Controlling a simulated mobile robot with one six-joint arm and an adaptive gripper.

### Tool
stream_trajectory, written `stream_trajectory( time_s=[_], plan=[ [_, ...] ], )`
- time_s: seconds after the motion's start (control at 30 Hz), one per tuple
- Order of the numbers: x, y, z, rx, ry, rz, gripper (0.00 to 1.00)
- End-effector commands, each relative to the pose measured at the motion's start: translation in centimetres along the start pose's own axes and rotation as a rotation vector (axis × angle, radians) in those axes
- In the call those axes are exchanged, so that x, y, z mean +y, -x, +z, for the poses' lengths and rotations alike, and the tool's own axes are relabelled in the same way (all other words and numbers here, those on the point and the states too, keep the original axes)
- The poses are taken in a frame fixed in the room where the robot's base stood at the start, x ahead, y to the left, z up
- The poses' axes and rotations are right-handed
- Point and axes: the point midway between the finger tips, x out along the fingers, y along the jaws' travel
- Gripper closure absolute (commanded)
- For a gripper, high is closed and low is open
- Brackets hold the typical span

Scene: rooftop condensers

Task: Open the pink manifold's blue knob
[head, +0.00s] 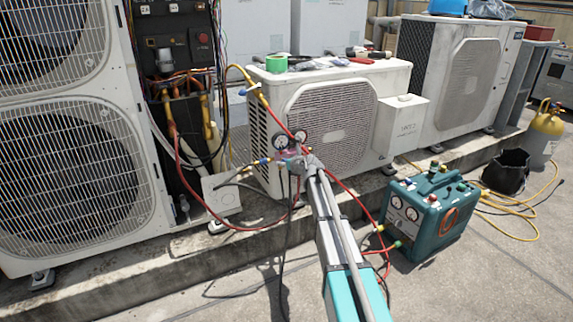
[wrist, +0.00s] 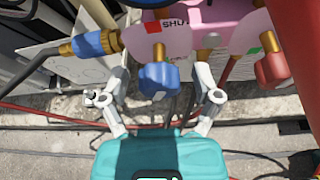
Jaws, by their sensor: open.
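The pink manifold (wrist: 205,22) fills the top of the wrist view, with part of a "SHU" label and a green mark on its face. Its blue knob (wrist: 158,84) hangs at the lower middle on a brass stem. My gripper (wrist: 160,76) is open, with one finger on each side of the blue knob and a gap showing on both sides. A red knob (wrist: 273,72) is at the right of the manifold. In the head view the manifold (head: 288,154) is small and partly hidden behind my gripper (head: 303,162), below two gauges (head: 291,140).
A blue hose fitting (wrist: 90,44) is left of the knob. A red hose (head: 345,188) hangs near my arm. A white condenser (head: 385,82) stands behind, an open unit with wiring (head: 180,60) at left. A teal recovery machine (head: 428,215) stands on the ground at right.

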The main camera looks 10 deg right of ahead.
Motion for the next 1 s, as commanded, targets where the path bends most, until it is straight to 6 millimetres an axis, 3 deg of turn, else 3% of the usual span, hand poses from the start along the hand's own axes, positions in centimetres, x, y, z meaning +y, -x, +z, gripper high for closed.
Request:
stream_trajectory(
  time_s=[0.1,0.53,0.73,1.0],
  plan=[
    [0.01,0.02,0.00,0.000,0.000,0.000,0.21],
    [0.00,0.01,0.01,0.000,0.000,0.000,1.00],
    [0.06,0.02,-0.01,0.000,0.033,-0.013,1.00],
    [0.11,0.01,-0.05,0.000,0.208,-0.086,1.00]
  ],
)
